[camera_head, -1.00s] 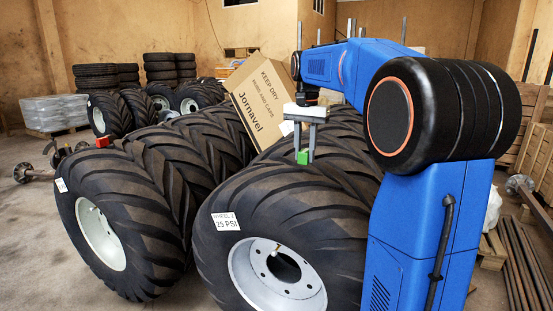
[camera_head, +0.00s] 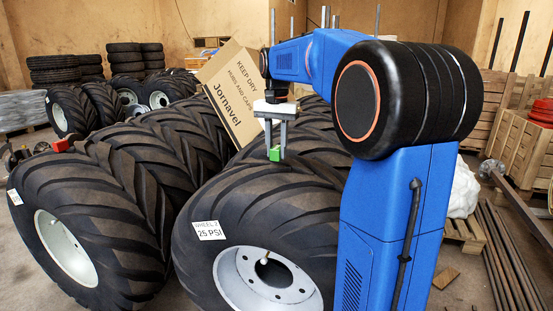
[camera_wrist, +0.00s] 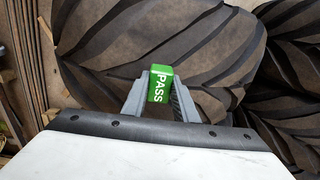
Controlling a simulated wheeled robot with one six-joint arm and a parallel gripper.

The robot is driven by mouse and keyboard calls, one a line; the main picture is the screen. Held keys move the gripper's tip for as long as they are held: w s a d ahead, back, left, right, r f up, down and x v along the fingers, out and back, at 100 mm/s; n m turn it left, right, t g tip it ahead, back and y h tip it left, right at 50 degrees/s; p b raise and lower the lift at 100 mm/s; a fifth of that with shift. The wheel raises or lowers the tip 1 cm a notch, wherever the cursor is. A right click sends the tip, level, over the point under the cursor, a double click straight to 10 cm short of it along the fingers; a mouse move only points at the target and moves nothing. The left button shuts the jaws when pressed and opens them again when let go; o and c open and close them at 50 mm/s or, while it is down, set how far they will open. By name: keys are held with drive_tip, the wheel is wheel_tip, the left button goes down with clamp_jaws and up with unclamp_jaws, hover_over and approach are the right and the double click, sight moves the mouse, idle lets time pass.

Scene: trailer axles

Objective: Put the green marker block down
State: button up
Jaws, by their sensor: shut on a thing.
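The green marker block (camera_head: 274,153) is held between the fingertips of my gripper (camera_head: 276,148), just above or at the top of the tread of the front wheel's tyre (camera_head: 240,190). I cannot tell whether it touches the rubber. In the wrist view the block (camera_wrist: 160,84) shows white "PASS" lettering and sits between the grey fingers of my gripper (camera_wrist: 159,92), over dark tyre tread. The front tyre carries a white label (camera_head: 208,230) reading "25 PSI".
A tilted "Jornavel" cardboard box (camera_head: 236,92) stands behind my gripper. Metal bars (camera_head: 505,250) and pallets lie at the right.

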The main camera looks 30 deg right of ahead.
sight(277, 158)
drive_tip(key=shift+f, duration=1.7)
drive_tip(key=o, duration=1.1)
drive_tip(key=shift+f, duration=0.1)
wheel_tip(277, 158, up, 12)
drive_tip(key=shift+r, duration=0.15)
